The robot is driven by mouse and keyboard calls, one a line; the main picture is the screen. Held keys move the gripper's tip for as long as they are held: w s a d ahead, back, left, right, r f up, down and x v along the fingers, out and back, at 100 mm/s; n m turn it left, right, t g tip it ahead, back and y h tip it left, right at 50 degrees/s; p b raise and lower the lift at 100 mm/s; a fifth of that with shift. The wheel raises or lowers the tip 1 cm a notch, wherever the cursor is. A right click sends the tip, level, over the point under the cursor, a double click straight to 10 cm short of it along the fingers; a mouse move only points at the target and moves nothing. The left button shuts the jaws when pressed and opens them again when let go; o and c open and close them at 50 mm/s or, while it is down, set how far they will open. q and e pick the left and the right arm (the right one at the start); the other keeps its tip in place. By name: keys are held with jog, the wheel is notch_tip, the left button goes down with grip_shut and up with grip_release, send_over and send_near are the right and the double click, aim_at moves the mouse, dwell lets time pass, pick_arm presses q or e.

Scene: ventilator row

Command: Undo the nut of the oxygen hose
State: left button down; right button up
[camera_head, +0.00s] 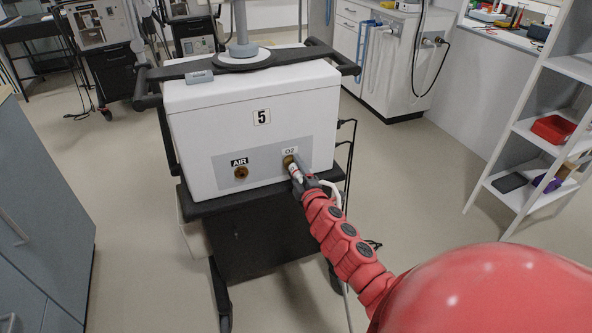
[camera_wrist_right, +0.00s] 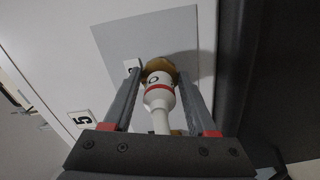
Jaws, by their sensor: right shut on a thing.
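The white ventilator (camera_head: 221,114) marked 5 stands on a dark cart. Its grey rear panel (camera_head: 265,161) has a brass AIR port (camera_head: 241,172) on the left and the O2 port on the right. The brass nut (camera_head: 288,160) is at the O2 port; it also shows in the right wrist view (camera_wrist_right: 160,66). The white hose end (camera_wrist_right: 158,97) with a red band runs out from it, between my fingers. My right gripper (camera_head: 296,172) is at the O2 port, its two fingers shut at either side of the brass nut. My left gripper is out of view.
The white hose (camera_head: 336,196) hangs down beside my right arm at the cart's right side. A grey cabinet (camera_head: 40,210) stands at the left and a white shelf (camera_head: 548,150) at the right. Floor is free on both sides of the cart.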

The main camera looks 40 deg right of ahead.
jog(key=shift+d, duration=0.1)
dwell(0.4)
jog(key=o, duration=1.4)
jog(key=shift+p+v, duration=1.45)
jog(key=shift+v, duration=7.3)
